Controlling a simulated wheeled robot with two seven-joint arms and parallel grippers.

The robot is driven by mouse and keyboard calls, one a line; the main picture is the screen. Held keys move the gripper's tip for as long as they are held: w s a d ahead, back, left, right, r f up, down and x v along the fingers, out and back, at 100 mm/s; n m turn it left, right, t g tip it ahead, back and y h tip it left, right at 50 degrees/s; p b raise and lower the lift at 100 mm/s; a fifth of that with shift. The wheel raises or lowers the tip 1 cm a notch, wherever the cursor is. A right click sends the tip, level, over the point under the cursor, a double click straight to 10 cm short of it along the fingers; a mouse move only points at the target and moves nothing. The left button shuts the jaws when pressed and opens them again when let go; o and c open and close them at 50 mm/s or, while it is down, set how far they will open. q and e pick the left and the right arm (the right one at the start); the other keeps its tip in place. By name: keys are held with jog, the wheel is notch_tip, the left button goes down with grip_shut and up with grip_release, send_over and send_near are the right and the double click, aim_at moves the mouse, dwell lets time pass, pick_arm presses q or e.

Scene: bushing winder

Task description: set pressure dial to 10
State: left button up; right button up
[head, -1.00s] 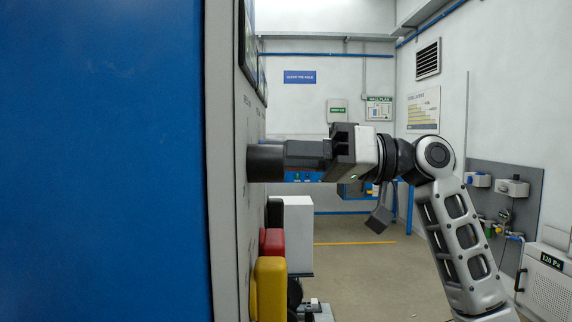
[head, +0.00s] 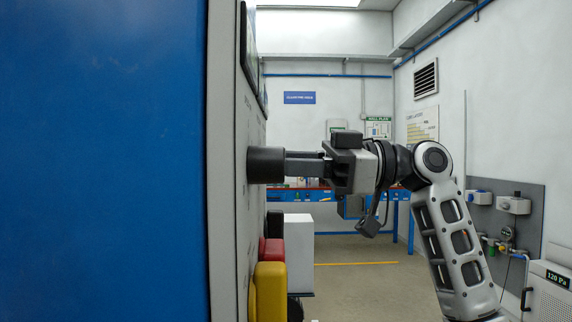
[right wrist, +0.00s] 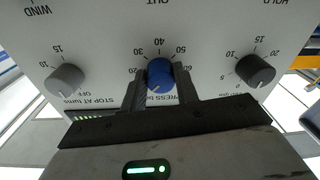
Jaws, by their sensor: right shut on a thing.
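The pressure dial is a blue knob (right wrist: 160,74) in the middle of a light panel, seen upside down in the right wrist view. "PRESS" lettering is beside it and numbers from about 20 to 60 ring it. A pale pointer mark shows near its lower edge; the finger hides nearby numbers, so I cannot read its setting. My right gripper (head: 292,165) is shut on the blue knob, one finger on each side. In the head view a dark knob (head: 265,164) stands in front and hides the blue one. My left gripper is not in view.
A grey knob (right wrist: 65,80) and a black knob (right wrist: 255,71) flank the dial. Below the knobs, a yellow button (head: 270,290) and a red button (head: 272,252) stick out from the panel. The floor (head: 370,285) to the right is open.

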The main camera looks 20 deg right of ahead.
dwell(0.3)
jog(key=o, duration=1)
jog(key=b+v, duration=0.2)
jog(key=v, duration=1.4)
